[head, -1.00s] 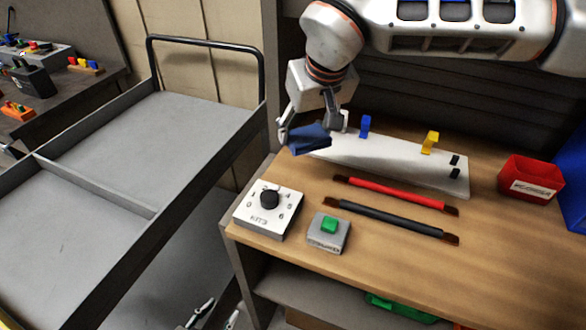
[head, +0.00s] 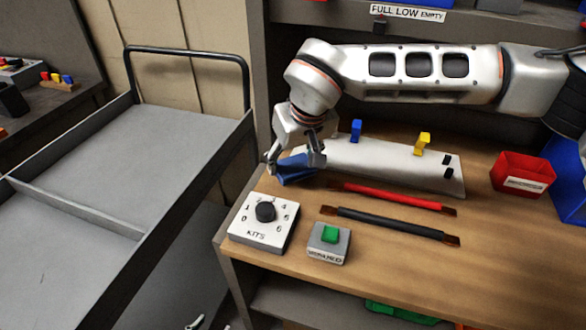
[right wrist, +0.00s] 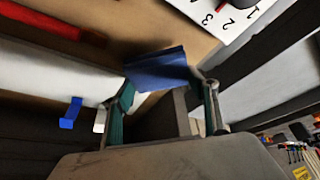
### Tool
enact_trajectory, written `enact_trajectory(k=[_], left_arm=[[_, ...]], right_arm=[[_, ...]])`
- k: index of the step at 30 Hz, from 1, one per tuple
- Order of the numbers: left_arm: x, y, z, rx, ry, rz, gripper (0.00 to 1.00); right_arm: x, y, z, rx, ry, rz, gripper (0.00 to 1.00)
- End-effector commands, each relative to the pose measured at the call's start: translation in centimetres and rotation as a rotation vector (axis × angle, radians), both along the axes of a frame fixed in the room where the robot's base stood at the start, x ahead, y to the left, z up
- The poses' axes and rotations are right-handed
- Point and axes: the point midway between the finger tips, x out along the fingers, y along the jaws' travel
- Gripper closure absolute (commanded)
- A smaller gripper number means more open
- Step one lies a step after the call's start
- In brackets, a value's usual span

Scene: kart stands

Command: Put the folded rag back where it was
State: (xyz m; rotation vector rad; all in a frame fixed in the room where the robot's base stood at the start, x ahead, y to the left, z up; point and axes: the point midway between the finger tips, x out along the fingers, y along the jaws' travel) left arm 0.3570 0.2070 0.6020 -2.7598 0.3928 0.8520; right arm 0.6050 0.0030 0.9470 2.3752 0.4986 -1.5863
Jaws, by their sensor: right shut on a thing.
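The folded rag is dark blue (head: 293,171) and sits between the fingers of my right gripper (head: 297,160), at the left end of the wooden bench top. In the right wrist view the rag (right wrist: 157,72) spans both fingertips of the gripper (right wrist: 160,88), which is shut on it. The rag is low, close to the bench surface near the left end of the white rack; I cannot tell whether it touches the wood. My left gripper is not in view.
The white rack (head: 380,165) with blue and yellow clips stands behind. The KITS dial box (head: 262,222), a green-button box (head: 329,243), a red tool (head: 390,196) and a black tool (head: 390,224) lie in front. A red bin (head: 522,175) stands right. A grey cart (head: 170,150) stands left.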

Motion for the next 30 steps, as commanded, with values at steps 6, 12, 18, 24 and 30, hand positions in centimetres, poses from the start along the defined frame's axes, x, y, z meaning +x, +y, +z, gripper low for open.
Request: enact_trajectory(k=[6,12,18,24,30], left_arm=[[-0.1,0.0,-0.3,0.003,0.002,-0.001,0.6],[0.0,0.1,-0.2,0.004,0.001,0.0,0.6],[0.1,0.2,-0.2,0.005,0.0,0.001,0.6],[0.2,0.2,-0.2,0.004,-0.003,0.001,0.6],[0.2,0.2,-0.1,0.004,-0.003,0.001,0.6]], right_arm=[[-0.1,0.0,-2.9,0.0,0.004,0.001,0.76],[0.0,0.0,-2.8,0.0,0.001,0.0,0.76],[0.0,0.0,-3.1,-0.001,0.002,0.0,0.34],[0.0,0.0,-3.1,0.0,0.002,0.0,0.25],[0.0,0.0,-3.0,0.0,0.001,0.0,0.25]])
